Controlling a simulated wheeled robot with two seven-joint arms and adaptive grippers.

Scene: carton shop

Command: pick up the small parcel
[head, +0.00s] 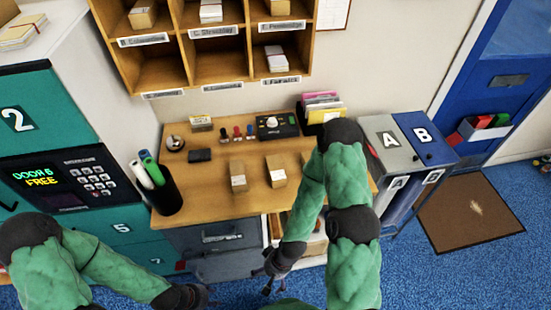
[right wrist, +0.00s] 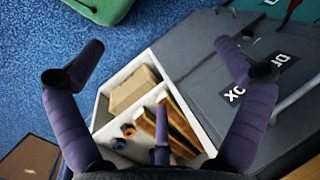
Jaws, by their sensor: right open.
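A brown cardboard parcel (right wrist: 133,90) lies in an open white-walled drawer in the right wrist view. Two small cartons, the left carton (head: 238,176) and the right carton (head: 276,171), stand on the wooden desk in the head view. I cannot tell which of these is the small parcel. My right gripper (right wrist: 160,48) is open and empty, its fingers spread over the drawer; in the head view it is in front of the desk, low down. My left gripper (head: 195,297) is at the bottom edge of the head view, apart from the cartons; its jaws are unclear.
The drawer also holds wooden bars (right wrist: 178,122) and small rolls (right wrist: 127,131). The desk (head: 215,205) bears a pen cup (head: 168,196) and a black device (head: 270,124). Teal lockers (head: 50,110) stand left, bins A and B (head: 395,150) right. Blue floor is open in front.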

